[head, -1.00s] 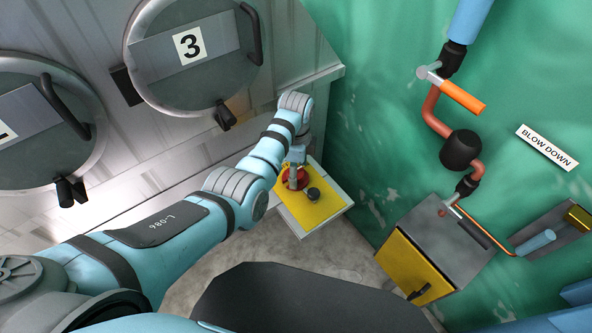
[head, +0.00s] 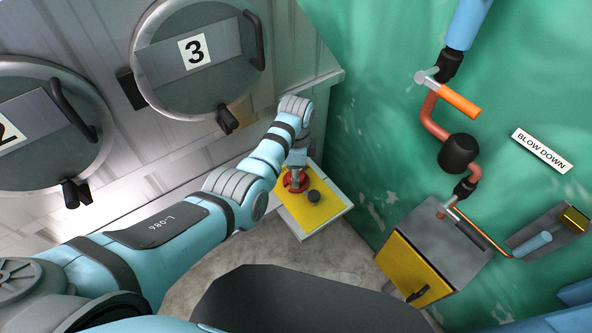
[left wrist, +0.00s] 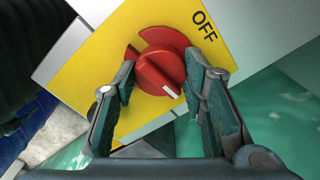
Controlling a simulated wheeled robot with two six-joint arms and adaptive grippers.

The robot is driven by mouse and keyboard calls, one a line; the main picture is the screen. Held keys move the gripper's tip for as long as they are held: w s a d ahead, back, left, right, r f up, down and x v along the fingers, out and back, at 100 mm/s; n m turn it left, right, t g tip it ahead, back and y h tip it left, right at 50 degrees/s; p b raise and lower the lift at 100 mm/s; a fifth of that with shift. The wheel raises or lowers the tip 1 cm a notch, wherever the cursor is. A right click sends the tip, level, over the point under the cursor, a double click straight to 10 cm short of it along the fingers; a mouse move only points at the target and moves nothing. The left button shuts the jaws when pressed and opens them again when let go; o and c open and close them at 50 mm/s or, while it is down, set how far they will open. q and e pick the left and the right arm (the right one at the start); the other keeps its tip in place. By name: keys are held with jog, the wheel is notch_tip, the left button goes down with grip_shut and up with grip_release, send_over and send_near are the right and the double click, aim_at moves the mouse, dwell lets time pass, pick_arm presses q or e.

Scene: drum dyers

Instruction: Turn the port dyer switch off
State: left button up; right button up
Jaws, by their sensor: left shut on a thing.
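The dyer switch is a red rotary knob (left wrist: 160,72) with a white mark on a yellow plate (left wrist: 110,45). In the left wrist view the white mark points to the lower right, away from the word OFF at the plate's upper right. In the head view the red switch (head: 294,183) sits on the yellow-topped box, partly hidden by my gripper. My left gripper (left wrist: 167,82) is shut on the knob, one finger on each side. It also shows in the head view (head: 297,172), reaching down over the box. My right gripper is not in view.
Round door 3 (head: 200,85) is at the back left. A green wall (head: 370,110) with pipes, an orange-handled valve (head: 460,101) and a yellow-doored box (head: 412,270) rises at the right.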

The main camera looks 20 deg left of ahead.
pick_arm(q)
jog(key=n+p, duration=0.1)
jog(key=n, duration=0.2)
jog(key=shift+s, duration=0.15)
jog(key=n+p, duration=0.1)
jog(key=n, duration=0.3)
jog(key=n+p, duration=0.1)
jog(key=n, duration=0.3)
jog(key=shift+f, duration=0.15)
jog(key=n, duration=0.5)
jog(key=shift+n, duration=0.4)
jog(key=o, duration=1)
jog(key=shift+o, duration=0.8)
